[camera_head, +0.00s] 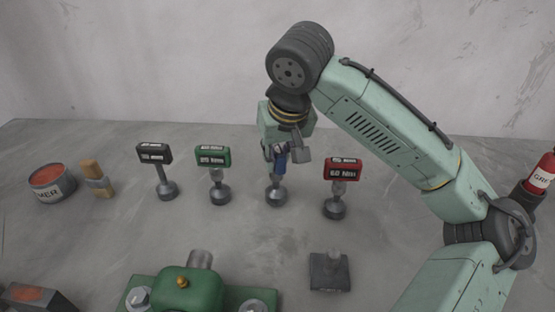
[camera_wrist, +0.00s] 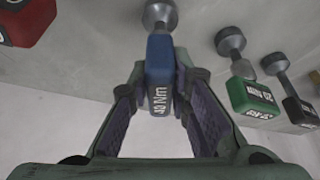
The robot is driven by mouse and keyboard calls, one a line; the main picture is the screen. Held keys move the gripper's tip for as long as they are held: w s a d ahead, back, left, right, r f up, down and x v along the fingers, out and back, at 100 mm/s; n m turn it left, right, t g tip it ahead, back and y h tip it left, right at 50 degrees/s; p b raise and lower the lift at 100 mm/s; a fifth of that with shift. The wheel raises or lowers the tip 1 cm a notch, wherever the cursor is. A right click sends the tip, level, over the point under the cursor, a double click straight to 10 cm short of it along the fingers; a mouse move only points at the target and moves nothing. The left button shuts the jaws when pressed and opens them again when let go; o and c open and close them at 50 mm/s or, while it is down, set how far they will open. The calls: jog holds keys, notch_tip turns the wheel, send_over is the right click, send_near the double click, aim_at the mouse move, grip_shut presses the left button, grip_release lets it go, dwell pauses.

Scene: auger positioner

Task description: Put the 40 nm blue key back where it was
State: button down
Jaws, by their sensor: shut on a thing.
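The blue key (camera_head: 280,164) is upright under my gripper (camera_head: 279,153), between the green key (camera_head: 212,156) and the red key (camera_head: 342,170). In the wrist view my gripper (camera_wrist: 160,80) is shut on the blue key (camera_wrist: 159,72), with a finger on each side of its labelled block. A grey shaft and round dark base (camera_head: 275,196) are below the block, in line with the other keys' bases. I cannot tell whether this base touches the table. My fingers hide part of the block in the head view.
A black key (camera_head: 154,153) stands left of the green one. A green machine part (camera_head: 190,290) and a dark square block (camera_head: 329,271) are in front. A red can (camera_head: 541,174) is at the right.

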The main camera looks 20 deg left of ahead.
jog(key=shift+f, duration=0.35)
jog(key=shift+f, duration=0.1)
jog(key=c, duration=1.5)
grip_release()
jog(key=shift+r, duration=0.3)
jog(key=b+v, duration=0.1)
jog(key=v, duration=1)
jog(key=shift+s+d+r+b, duration=0.15)
jog(key=shift+s+r+b, duration=0.05)
jog(key=shift+r+b, duration=0.2)
jog(key=shift+f, duration=0.1)
